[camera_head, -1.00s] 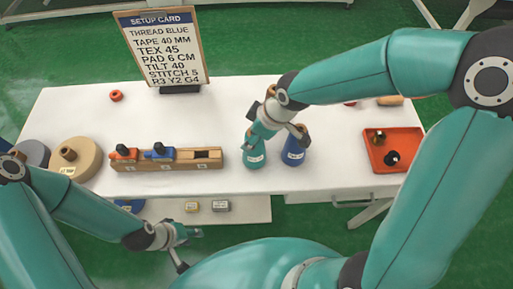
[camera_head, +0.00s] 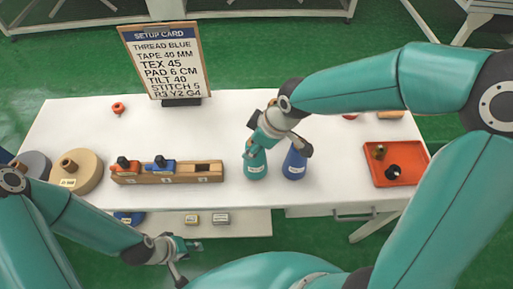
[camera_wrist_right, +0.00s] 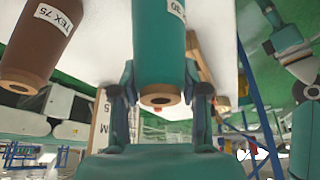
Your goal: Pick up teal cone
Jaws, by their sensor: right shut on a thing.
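The teal cone (camera_head: 256,167) stands upright near the middle of the white table's front part, with a white label. My right gripper (camera_head: 256,149) is at its top, fingers shut on it. In the right wrist view the teal cone (camera_wrist_right: 160,45) fills the space between the two fingers (camera_wrist_right: 161,98), its tan tip towards the camera. In the head view its base appears at table level; I cannot tell any gap. My left gripper (camera_head: 187,257) is in front of the table, its fingers apart and empty.
A blue cone (camera_head: 294,165) stands close on the right. A brown cone (camera_wrist_right: 35,45) labelled TEX 75 shows in the wrist view. A wooden rack (camera_head: 180,180) lies left, a red tray (camera_head: 424,164) right, and a setup card (camera_head: 165,65) stands behind. The table's (camera_head: 215,125) centre-left is clear.

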